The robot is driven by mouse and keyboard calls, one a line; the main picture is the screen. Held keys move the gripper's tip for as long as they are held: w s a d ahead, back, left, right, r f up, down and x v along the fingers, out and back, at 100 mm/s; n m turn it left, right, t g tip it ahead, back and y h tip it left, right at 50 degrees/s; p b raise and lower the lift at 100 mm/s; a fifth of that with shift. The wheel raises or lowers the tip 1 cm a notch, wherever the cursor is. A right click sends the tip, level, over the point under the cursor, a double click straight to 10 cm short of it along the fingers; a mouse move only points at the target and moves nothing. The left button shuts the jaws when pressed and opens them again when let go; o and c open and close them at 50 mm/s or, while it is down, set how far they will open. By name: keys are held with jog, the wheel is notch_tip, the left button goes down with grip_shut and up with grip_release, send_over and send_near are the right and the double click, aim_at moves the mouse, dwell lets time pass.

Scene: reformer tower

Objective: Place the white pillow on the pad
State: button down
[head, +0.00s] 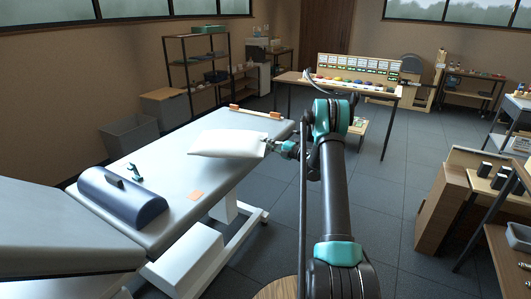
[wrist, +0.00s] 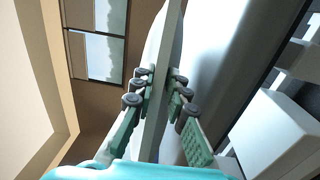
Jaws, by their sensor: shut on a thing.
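The white pillow (head: 225,143) is above the light grey padded table (head: 178,168) in the head view, lying roughly flat. I cannot tell how far it is above the surface. My gripper (head: 272,148) is shut on the pillow's right end. In the wrist view my gripper's fingers (wrist: 160,88) pinch the pillow (wrist: 171,35), which shows edge-on between them. A small orange patch (head: 196,196) lies near the table's front edge; I cannot tell whether it or the table's padding is the pad.
A shelf rack (head: 190,65) stands behind. Open floor lies to the right.

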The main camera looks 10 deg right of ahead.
jog(key=shift+f, duration=2.2)
jog(key=c, duration=1.5)
grip_release()
jog(key=shift+f, duration=0.15)
